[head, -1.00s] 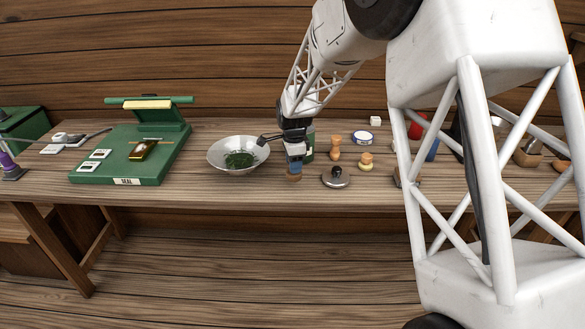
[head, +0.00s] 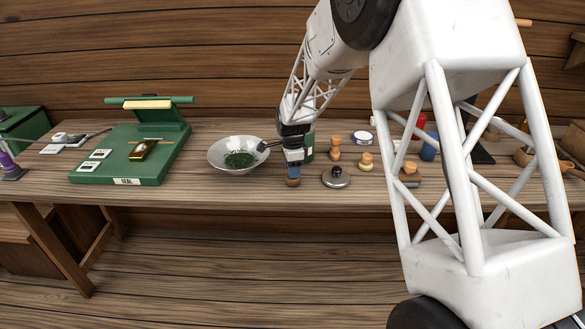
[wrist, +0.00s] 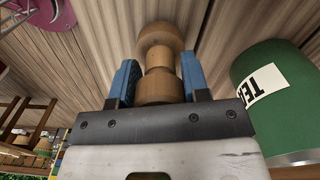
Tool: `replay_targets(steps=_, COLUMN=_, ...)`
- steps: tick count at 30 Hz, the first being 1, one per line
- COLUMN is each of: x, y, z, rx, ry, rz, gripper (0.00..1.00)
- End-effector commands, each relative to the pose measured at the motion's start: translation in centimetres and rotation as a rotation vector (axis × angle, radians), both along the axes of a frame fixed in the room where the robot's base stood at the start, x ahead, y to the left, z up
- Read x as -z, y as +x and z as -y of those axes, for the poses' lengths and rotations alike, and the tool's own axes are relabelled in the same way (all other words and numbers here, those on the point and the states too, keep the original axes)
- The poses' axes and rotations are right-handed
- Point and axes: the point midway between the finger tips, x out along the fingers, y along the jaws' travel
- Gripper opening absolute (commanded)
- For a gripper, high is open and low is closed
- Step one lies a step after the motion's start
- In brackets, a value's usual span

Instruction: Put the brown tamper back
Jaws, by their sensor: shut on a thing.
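The brown tamper (wrist: 159,62) is a turned wooden piece with a rounded end. It sits between the blue fingers of my gripper (wrist: 160,80) in the wrist view. In the head view my gripper (head: 293,172) points down near the front of the table, right of the pan. The tamper's brown end (head: 292,182) shows just below the fingertips. I cannot tell whether it touches the table. The fingers hide part of the tamper.
A white pan (head: 225,153) with green leaves is left of my gripper. A green tin (wrist: 280,95) labelled TEA stands close by. A green sealing press (head: 115,178) is far left.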

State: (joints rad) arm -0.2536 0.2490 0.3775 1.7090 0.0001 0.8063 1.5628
Motion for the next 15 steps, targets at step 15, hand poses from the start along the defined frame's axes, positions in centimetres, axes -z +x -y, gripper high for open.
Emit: replay_targets(steps=15, x=0.48, y=0.01, z=0.00, rx=0.000, ry=0.000, rz=0.000, gripper=0.00)
